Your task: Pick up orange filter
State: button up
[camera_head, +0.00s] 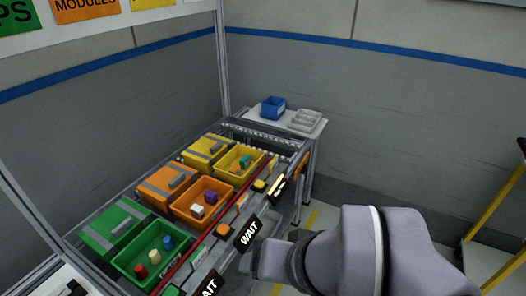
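Small parts sit in open bins on the slanted rack. A small orange piece (236,167) lies beside a teal piece (244,161) in the yellow bin (224,174); it is too small for me to tell whether it is a filter. The orange bin (190,215) holds a purple piece (210,197) and a whitish piece (197,211). My arm reaches in from the lower right, and its grey end (268,260) is in front of the rack, apart from the bins. I cannot make out its fingers.
The green bin (131,273) holds red, yellow and blue pieces. A red rail (207,244) and black WAIT displays (249,233) line the rack's front. A blue bin (273,107) stands on a white table (316,127) behind. A yellow frame (492,226) stands at right.

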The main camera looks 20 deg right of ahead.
aim_at(236, 170)
jog(key=i+l+u, duration=0.3)
jog(key=i+l, duration=0.15)
jog(key=i+l+u, duration=0.3)
jog(key=i+l, duration=0.3)
jog(key=i+l+u, duration=0.3)
jog(key=i+l, duration=0.15)
jog(key=l, duration=0.2)
